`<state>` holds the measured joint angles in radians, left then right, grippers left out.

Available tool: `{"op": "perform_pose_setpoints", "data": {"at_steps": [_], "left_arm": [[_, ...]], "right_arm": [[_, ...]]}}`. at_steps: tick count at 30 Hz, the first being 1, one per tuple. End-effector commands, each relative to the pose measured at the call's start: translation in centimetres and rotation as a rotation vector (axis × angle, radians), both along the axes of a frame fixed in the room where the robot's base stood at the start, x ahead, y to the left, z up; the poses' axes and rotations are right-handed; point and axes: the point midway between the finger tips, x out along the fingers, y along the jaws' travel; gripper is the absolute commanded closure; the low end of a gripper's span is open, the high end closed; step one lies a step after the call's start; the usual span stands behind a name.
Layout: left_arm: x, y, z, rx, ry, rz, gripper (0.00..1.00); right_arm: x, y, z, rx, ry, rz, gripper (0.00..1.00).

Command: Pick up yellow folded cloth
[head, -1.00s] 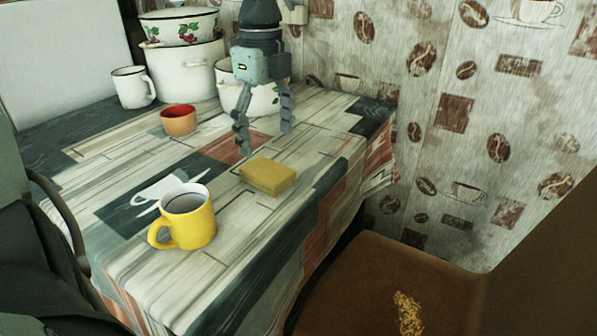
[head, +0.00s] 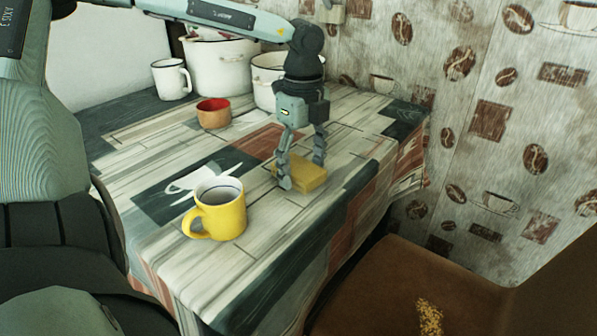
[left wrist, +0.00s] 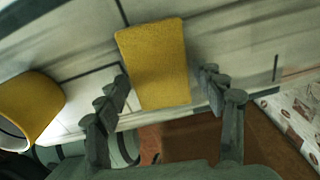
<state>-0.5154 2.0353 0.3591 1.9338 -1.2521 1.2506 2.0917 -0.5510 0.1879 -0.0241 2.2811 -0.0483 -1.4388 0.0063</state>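The yellow folded cloth (head: 308,178) lies flat on the table, near its right edge. My left gripper (head: 303,184) is directly at the cloth, pointing down, with its fingers apart and partly covering it in the head view. In the left wrist view the cloth (left wrist: 155,62) lies ahead of and partly between the open fingers (left wrist: 166,88). I see a gap on both sides, and the fingers are not closed on it. My right gripper is not in view.
A yellow mug (head: 221,213) stands left of the cloth; it also shows in the left wrist view (left wrist: 32,105). A red-brown bowl (head: 213,113), a white mug (head: 171,79) and white enamel pots (head: 219,66) stand further back. A brown chair (head: 400,285) is beside the table (head: 165,238).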

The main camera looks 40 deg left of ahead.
Motion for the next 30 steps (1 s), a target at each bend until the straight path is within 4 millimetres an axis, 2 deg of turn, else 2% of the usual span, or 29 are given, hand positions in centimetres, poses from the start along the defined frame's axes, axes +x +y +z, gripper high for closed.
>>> {"op": "perform_pose_setpoints", "data": {"at_steps": [1, 8, 15, 20, 23, 26, 30], "left_arm": [[0.0, 0.0, 0.0, 0.000, 0.000, 0.000, 0.42], [0.0, 0.0, 0.0, 0.000, 0.000, 0.000, 0.69], [0.0, 0.0, 0.1, 0.000, 0.000, 0.000, 0.69], [0.1, 0.0, 1.0, 0.001, -0.002, 0.001, 0.69], [0.1, 0.0, 2.3, 0.002, -0.005, 0.000, 0.69], [0.2, 0.0, 4.5, 0.003, -0.007, -0.001, 0.69], [-2.4, 1.2, 6.0, -0.006, -0.009, 0.000, 0.69]], "right_arm": [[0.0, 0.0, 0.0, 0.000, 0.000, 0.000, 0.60], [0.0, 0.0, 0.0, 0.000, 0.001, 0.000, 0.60], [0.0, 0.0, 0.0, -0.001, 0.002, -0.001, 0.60], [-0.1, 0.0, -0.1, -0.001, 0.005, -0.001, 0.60], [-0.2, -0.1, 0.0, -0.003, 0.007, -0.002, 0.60], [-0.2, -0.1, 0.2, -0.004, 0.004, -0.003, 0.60], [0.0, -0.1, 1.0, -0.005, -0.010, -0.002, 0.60]]}}
